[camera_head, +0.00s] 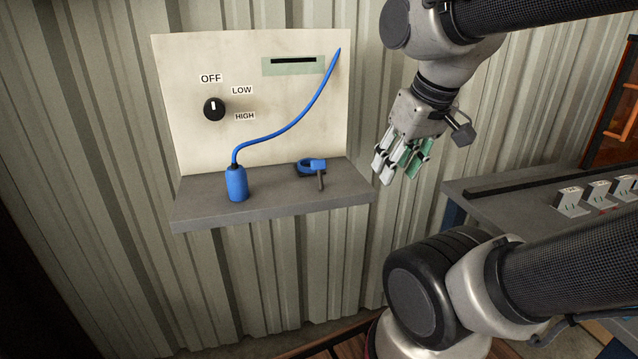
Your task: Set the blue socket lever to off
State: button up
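A blue ring-shaped fitting (314,164) sits on the right part of a grey shelf. A short dark lever (320,181) sticks out from it toward the front; no setting marks show beside it. A blue cylindrical plug (237,184) stands upright on the left of the shelf, with a blue cable (292,128) running up to the panel's right edge. My gripper (396,168) hangs in the air to the right of the shelf, apart from the lever, fingers pointing down. It has pale and green finger parts; whether it is open or shut is unclear.
The cream panel (185,70) carries a black knob (214,109), its white mark pointing up toward OFF, with LOW and HIGH labels. A dark slot (293,60) is at top right. The grey shelf (270,203) juts out below. A grey bench (500,205) with white switches stands at right.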

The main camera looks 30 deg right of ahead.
aim_at(319, 165)
jog(key=i+j+z, duration=0.55)
jog(key=j+z, duration=0.25)
